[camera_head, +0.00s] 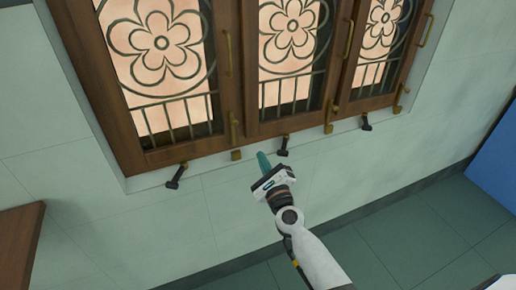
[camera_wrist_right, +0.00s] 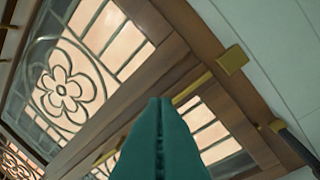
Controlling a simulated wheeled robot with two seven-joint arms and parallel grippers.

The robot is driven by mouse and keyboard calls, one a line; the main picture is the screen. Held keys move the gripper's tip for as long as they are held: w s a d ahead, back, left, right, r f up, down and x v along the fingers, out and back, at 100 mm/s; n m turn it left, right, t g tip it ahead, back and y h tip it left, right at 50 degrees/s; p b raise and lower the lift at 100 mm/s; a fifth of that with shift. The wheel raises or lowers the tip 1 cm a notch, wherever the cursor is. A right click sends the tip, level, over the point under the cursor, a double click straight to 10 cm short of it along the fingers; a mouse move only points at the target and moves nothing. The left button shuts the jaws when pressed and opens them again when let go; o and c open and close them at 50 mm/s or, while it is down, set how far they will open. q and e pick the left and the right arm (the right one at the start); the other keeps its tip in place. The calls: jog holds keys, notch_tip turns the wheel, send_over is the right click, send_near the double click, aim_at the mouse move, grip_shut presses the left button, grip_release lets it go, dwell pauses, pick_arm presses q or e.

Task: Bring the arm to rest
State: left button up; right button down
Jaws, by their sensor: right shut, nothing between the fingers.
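My right arm reaches up from the bottom of the head view toward a wooden window. Its gripper (camera_head: 264,161) has teal fingers that are shut and empty, just below the window's lower sill. In the right wrist view the two teal fingers (camera_wrist_right: 160,135) lie together with only a thin seam between them. They point toward the window frame. I cannot tell whether the fingertips touch anything. My left gripper is not in view.
The wooden window (camera_head: 245,80) has flower-pattern grilles, brass handles and several dark latches (camera_head: 282,145) along its sill. A brown wooden piece (camera_head: 18,245) stands at lower left. A blue panel (camera_head: 495,160) is at right. The green floor (camera_head: 400,235) at lower right looks clear.

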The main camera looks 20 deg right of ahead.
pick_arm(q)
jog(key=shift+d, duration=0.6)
pick_arm(e)
jog(key=shift+s+f, duration=0.15)
jog(key=shift+s, duration=0.4)
jog(key=shift+d, duration=0.1)
